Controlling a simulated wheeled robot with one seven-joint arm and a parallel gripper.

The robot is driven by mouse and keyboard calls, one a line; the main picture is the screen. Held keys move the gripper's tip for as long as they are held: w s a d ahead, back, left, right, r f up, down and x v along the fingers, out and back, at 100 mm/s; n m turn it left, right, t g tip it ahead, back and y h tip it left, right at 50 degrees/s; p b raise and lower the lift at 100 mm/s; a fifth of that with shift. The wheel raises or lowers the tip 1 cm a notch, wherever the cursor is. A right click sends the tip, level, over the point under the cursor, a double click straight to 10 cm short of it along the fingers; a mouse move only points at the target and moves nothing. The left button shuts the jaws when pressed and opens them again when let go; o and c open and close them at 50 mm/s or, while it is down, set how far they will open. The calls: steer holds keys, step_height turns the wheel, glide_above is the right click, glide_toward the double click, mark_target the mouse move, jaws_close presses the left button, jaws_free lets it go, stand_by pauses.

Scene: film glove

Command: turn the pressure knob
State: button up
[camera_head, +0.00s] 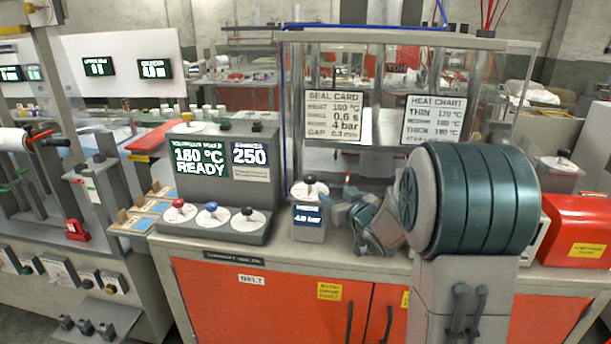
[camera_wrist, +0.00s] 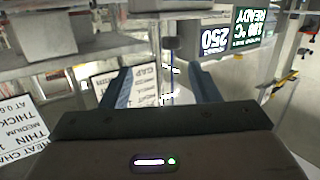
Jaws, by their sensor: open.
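The pressure knob (camera_head: 310,181) is a black knob on a white dial, on top of a small grey box. The box's blue display (camera_head: 308,221) seems to read about 4.5 bar. My gripper (camera_head: 340,203) is just right of this box, its blue-grey fingers pointing left towards it. In the upside-down wrist view my gripper (camera_wrist: 161,76) shows two fingers spread apart with nothing held between them. A dark upright piece stands beyond the fingertips there; I cannot tell whether it is the knob. A seal card (camera_head: 334,114) behind lists 4 bar.
Left of the box is a grey console (camera_head: 218,232) with red, blue and black knobs and displays reading 180 °C READY and 250. A clear guard and a heat chart (camera_head: 433,119) stand behind. A red machine (camera_head: 577,232) is at the right.

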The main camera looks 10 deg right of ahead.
mark_target(310, 183)
steer(key=w+a+y+p, duration=0.1)
steer(key=w+a, duration=0.1)
steer(key=w, duration=0.2)
steer(key=w+a+p, duration=0.1)
steer(key=w, duration=0.4)
steer(key=w+a+n+y+p, duration=0.1)
steer(key=w+a, duration=0.1)
steer(key=w, duration=0.3)
steer(key=shift+a+f+t+y, duration=0.25)
steer(key=shift+a+t+y, duration=0.05)
steer(key=shift+a, duration=0.05)
steer(key=c, duration=1)
